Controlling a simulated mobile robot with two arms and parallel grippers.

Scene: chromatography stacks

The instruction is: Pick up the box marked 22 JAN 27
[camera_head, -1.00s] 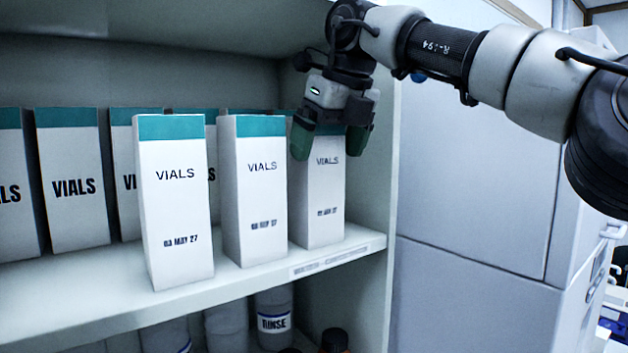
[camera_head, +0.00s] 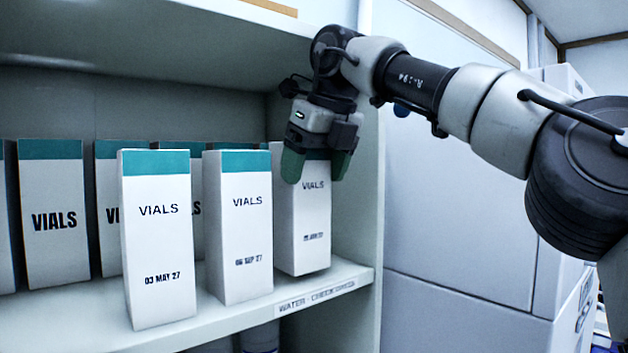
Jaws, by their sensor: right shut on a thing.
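Three white boxes with teal tops and the word VIALS stand in the front row on the shelf. My right gripper (camera_head: 316,165) comes down from above and is shut on the top of the rightmost box (camera_head: 303,225), with a dark green finger on each side. That box's date print is small and blurred; it looks like 22 JAN 27. The box is upright and seems slightly raised, though its gap to the shelf is hard to tell. My left gripper is not in view.
The middle box (camera_head: 240,230), dated 06 SEP 27, stands close to the left of the held box. The left box (camera_head: 158,240) reads 03 MAY 27. More VIALS boxes (camera_head: 55,215) stand behind. The shelf's side wall (camera_head: 368,200) is close on the right; another shelf (camera_head: 190,40) is overhead.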

